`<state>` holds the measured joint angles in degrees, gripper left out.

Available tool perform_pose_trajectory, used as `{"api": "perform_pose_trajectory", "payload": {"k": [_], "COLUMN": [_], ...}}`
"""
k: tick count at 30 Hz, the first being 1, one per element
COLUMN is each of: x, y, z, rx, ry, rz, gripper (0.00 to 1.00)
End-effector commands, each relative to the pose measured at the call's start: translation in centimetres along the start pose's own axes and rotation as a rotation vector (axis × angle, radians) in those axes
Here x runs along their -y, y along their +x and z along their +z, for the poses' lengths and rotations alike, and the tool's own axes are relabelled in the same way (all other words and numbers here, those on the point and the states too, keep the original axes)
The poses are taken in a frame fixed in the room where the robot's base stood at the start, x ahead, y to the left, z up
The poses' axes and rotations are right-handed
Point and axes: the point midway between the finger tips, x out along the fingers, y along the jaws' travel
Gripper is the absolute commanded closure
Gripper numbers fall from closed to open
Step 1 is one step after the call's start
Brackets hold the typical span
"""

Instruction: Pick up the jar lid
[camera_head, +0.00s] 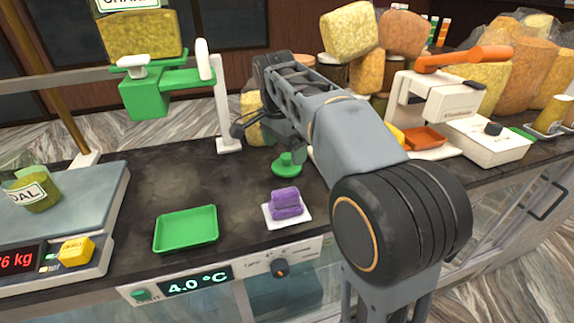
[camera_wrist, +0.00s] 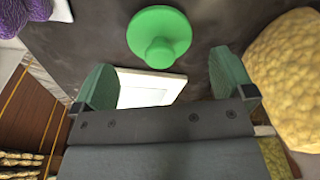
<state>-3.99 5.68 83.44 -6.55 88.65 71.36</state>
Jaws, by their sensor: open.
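The jar lid (camera_head: 287,165) is a green disc with a round knob on top, lying on the dark counter behind the purple sweets. It also shows in the wrist view (camera_wrist: 158,30) at the top centre, knob towards the camera. My gripper (camera_wrist: 165,78) is open and empty, its two green fingers spread wide. In the wrist picture the lid lies just above the gap between the fingers, apart from both. In the head view my arm reaches over the counter to the lid's upper left, and the fingers are hard to make out.
A white stand (camera_head: 226,105) rises beside the lid; its square base (camera_wrist: 150,90) shows between my fingers. Purple sweets (camera_head: 286,203) sit on a white plate (camera_head: 270,215) in front. A green tray (camera_head: 186,244) and a scale (camera_head: 60,215) are left. A yellow lump (camera_wrist: 290,75) is close to one finger.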

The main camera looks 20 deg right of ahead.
Motion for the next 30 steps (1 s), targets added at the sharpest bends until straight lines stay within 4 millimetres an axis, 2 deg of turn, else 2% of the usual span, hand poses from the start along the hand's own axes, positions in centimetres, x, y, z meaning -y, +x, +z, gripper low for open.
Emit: {"api": "perform_pose_trajectory", "payload": {"k": [12, 21, 30], "x": [-0.1, -0.1, -0.1], "y": [4.7, 5.1, 5.1], "z": [-0.3, -0.3, -0.3], "rx": [0.000, 0.000, 0.000], "ry": [0.003, 0.003, 0.003], "rz": [0.002, 0.001, 0.001], "gripper": [0.00, 0.00, 0.28]}}
